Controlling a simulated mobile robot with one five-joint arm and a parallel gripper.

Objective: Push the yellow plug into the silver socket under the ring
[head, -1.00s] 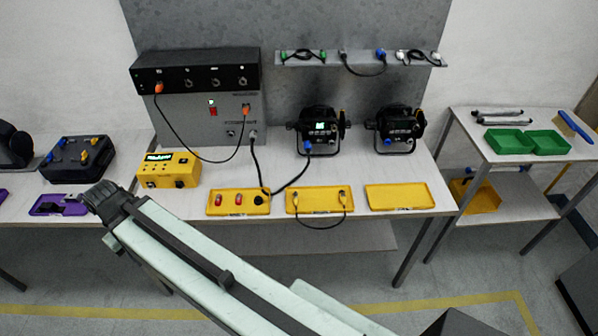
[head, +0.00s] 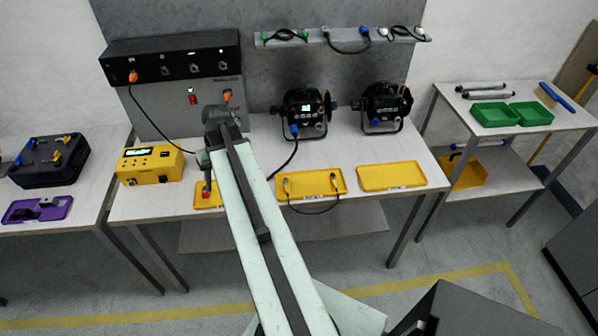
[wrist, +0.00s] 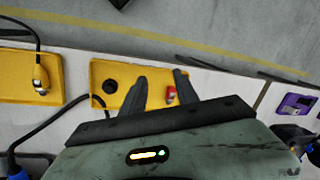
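My gripper (wrist: 161,75) is open, its two dark fingers apart over a yellow tray (wrist: 100,68). In the wrist view a small red piece (wrist: 171,95) shows between the fingers, and a round black piece (wrist: 110,86) lies left of them. In the head view my gripper (head: 208,183) reaches down at that tray, which my arm mostly covers. A cable end (wrist: 40,84) with a yellowish and silver tip lies on the neighbouring yellow tray; I cannot tell whether it is the yellow plug. I cannot make out the silver socket or the ring.
A grey control cabinet (head: 160,108) with orange plugs stands behind my arm. A yellow box (head: 150,165) is to the left. Two black lamps (head: 304,113) stand at the back. An empty yellow tray (head: 391,177) lies to the right.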

